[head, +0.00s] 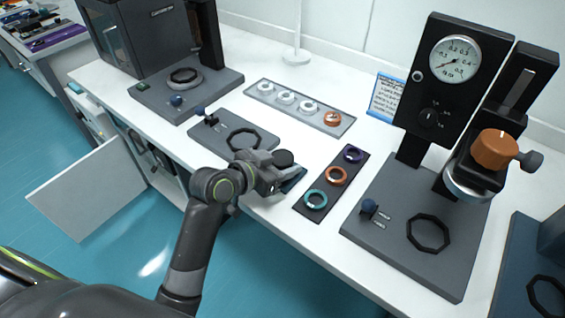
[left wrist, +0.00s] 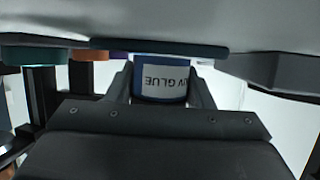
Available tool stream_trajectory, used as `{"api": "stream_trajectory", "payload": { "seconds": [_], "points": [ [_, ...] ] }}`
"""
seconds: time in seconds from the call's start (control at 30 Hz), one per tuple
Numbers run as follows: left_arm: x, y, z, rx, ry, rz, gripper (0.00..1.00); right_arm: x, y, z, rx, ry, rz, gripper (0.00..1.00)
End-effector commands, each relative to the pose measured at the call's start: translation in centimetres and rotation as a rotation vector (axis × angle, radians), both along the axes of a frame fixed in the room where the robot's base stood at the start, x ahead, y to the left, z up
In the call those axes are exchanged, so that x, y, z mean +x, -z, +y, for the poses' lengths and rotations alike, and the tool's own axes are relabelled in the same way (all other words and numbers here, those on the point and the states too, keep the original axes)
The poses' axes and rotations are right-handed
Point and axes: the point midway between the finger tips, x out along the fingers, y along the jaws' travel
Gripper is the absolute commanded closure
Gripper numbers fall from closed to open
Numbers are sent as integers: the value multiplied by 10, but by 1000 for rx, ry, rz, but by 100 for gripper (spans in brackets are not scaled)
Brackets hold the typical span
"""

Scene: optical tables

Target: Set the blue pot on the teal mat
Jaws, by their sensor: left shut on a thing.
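The blue pot (left wrist: 165,82), with a white label reading UV GLUE, is between the two fingers of my left gripper (left wrist: 165,88). The label is upside down in the left wrist view. In the head view my left gripper (head: 272,175) is at the bench's front edge and the pot's dark lid (head: 284,158) shows above it. The teal mat (head: 293,182), dark blue-teal, shows partly beside and under the gripper; its edge is a dark band in the left wrist view (left wrist: 160,47). The pot's base is at or very near the mat; I cannot tell if they touch. My right gripper is not in view.
A dark tray (head: 311,209) with teal, orange and purple rings lies just right of the gripper. A grey plate (head: 222,128) with a black ring lies behind it. A gauge press (head: 430,90) stands right. A light tray (head: 338,130) holds several rings.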

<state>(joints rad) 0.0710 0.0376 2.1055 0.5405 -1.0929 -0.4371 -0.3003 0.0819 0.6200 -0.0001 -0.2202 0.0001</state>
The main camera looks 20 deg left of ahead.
Motion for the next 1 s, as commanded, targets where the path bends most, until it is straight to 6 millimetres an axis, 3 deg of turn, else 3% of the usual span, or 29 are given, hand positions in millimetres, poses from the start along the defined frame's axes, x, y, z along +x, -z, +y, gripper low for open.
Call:
{"api": "stream_trajectory", "payload": {
  "seconds": [0.1, 0.13, 0.3, 0.67, 0.87, 1.0],
  "points": [
    [0, 3, 0, 0, 0, 0, 76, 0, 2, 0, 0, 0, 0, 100],
    [0, 3, 0, 0, 0, 0, 51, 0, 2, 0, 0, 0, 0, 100],
    [0, 3, 0, 0, 0, 0, 31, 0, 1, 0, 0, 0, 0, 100],
    [-2, -1, 1, 0, 0, 1, 31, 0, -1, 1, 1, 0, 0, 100],
    [-25, -12, 15, 4, 0, -1, 31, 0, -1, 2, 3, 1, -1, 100],
    [-51, -24, 30, 8, 2, 0, 31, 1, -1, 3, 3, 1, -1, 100]
  ]
}}
